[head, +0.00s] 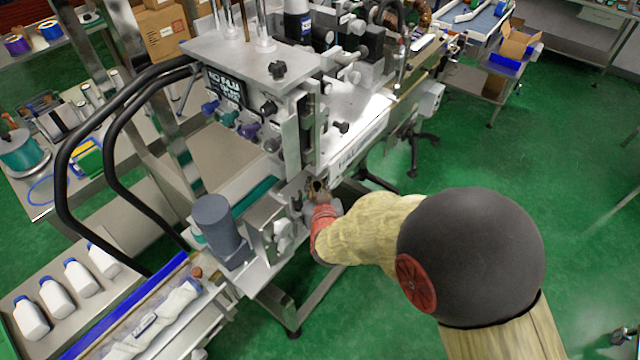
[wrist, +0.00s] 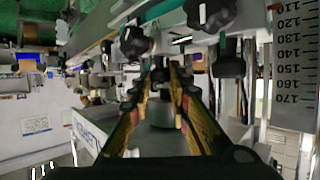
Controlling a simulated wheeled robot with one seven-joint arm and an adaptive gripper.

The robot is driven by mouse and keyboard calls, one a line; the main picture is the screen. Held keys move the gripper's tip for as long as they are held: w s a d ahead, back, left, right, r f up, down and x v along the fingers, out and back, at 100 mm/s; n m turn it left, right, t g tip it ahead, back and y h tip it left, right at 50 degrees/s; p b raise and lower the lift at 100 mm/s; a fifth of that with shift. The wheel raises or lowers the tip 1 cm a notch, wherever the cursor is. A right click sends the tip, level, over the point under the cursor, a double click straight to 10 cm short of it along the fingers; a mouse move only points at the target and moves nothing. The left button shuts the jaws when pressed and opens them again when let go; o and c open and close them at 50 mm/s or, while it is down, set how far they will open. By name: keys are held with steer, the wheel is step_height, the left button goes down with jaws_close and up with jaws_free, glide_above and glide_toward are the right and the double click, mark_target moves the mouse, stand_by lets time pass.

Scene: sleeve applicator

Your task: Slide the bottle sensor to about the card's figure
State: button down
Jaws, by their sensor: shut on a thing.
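My gripper (head: 318,188) is at the front side of the steel labelling machine, below its knobs. In the wrist view its two yellow-and-black fingers (wrist: 161,72) are closed on a small dark part, which I take to be the bottle sensor's body or knob; the fingers hide most of it. A pale ruler (wrist: 294,70) with printed marks from about 110 to 170 stands at the right of the wrist view. I cannot make out a pointer against it. A dark sign with white letters (head: 225,88) is on the machine in the head view; its text is not clearly readable.
Black knobs (wrist: 134,41) and (wrist: 209,14) sit close around the fingers. A grey cylinder (head: 216,224) stands left of my gripper. White bottles (head: 80,277) line the lower left. Green floor (head: 560,150) is clear on the right.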

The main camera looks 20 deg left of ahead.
steer(key=shift+s+a, duration=0.2)
steer(key=shift+s, duration=0.3)
steer(key=c, duration=1.7)
jaws_free()
steer(key=shift+w, duration=0.1)
steer(key=v, duration=1.2)
steer(key=shift+d, duration=0.1)
steer(key=shift+w+r, duration=0.1)
